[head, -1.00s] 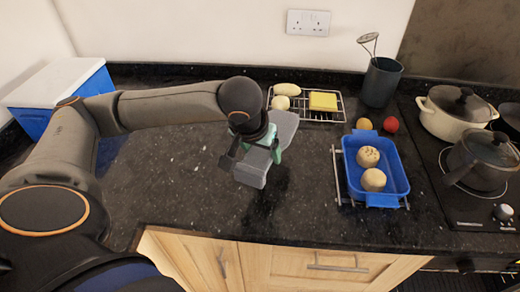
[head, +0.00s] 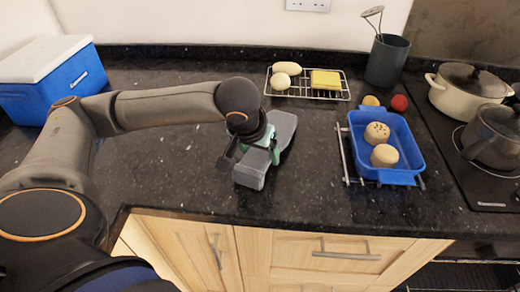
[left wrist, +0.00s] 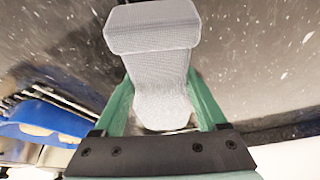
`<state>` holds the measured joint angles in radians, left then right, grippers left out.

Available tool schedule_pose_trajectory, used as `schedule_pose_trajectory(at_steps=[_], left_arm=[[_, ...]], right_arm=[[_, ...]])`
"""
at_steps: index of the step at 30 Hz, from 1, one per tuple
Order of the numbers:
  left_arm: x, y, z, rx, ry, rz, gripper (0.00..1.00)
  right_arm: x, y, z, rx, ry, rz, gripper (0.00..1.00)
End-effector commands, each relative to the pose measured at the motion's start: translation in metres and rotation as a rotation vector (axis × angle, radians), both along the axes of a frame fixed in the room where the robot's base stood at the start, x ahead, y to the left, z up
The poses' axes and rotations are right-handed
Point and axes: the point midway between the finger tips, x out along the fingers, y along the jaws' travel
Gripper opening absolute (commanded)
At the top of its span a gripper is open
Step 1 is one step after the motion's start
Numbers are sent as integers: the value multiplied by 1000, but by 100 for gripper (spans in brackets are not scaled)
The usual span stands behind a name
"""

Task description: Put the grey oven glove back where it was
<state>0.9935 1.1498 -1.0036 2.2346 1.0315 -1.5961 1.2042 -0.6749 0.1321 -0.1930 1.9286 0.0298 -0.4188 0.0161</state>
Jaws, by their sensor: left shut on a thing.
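The grey oven glove (head: 284,128) is in my left gripper (head: 262,150), near the middle of the head view, over the dark worktop. The gripper is shut on the glove's narrower middle part. In the left wrist view the glove (left wrist: 152,28) stands up between the two green fingers (left wrist: 160,105), its wide cuff end toward the top of the picture. I cannot tell whether the glove touches the worktop. My right gripper is not in view.
A wire rack (head: 333,95) with pale food and a yellow block (head: 325,80) stands at the back. A blue dish (head: 402,172) with two buns is to the right, beside the hob (head: 470,190). A cool box (head: 55,88) stands at left. Worktop (head: 180,165) left of the glove is clear.

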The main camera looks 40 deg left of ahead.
Motion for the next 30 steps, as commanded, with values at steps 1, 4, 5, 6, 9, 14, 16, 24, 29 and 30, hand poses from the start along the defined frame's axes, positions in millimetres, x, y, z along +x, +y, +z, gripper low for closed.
schedule_pose_trajectory(at_steps=[1,4,5,6,9,14,16,24,29,30], left_arm=[[0,0,1,-1,-1,0,8],[0,0,1,-1,-1,0,8],[0,0,1,-1,-1,0,77],[0,0,1,-1,-1,0,81],[0,0,1,-1,-1,0,92],[0,0,1,0,-1,0,100],[0,0,1,0,-1,0,100],[0,0,0,0,0,0,100],[0,0,0,0,0,0,100],[0,0,0,0,0,0,100]], right_arm=[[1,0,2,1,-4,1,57],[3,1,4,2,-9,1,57],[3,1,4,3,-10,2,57],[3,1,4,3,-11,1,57],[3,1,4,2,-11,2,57],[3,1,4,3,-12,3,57],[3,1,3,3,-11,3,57],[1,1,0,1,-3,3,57],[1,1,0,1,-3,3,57],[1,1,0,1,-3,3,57]])
